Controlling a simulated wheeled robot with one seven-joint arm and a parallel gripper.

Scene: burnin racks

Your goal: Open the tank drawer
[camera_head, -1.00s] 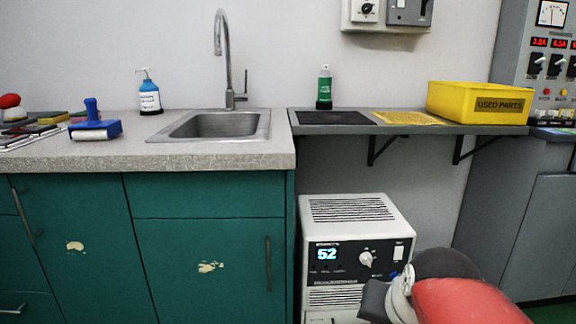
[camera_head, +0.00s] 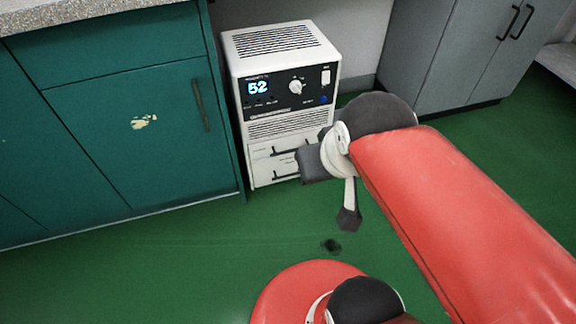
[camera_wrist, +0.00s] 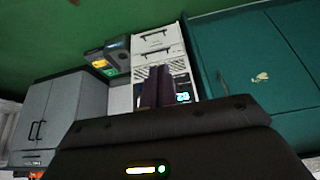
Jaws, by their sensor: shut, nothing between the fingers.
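The white unit (camera_head: 280,75) with a lit "52" display stands on the floor against the teal cabinet. Two white drawers are at its bottom, the upper drawer (camera_head: 262,152) and the lower drawer (camera_head: 265,174), with dark bar handles. Both look closed; I cannot read their labels. My arm hides part of their right side in the head view. In the wrist view, turned upside down, the upper drawer (camera_wrist: 172,58) and lower drawer (camera_wrist: 153,39) show beyond my gripper (camera_wrist: 158,72). Its dark fingers are together and empty, apart from the handles, overlapping the unit's front in the picture.
The teal cabinet (camera_head: 120,110) stands close on the unit's left. Grey cabinets (camera_head: 470,50) stand back right. Green floor (camera_head: 170,270) is open in front. A dark box with green and yellow patches (camera_wrist: 108,62) appears beside the unit in the wrist view.

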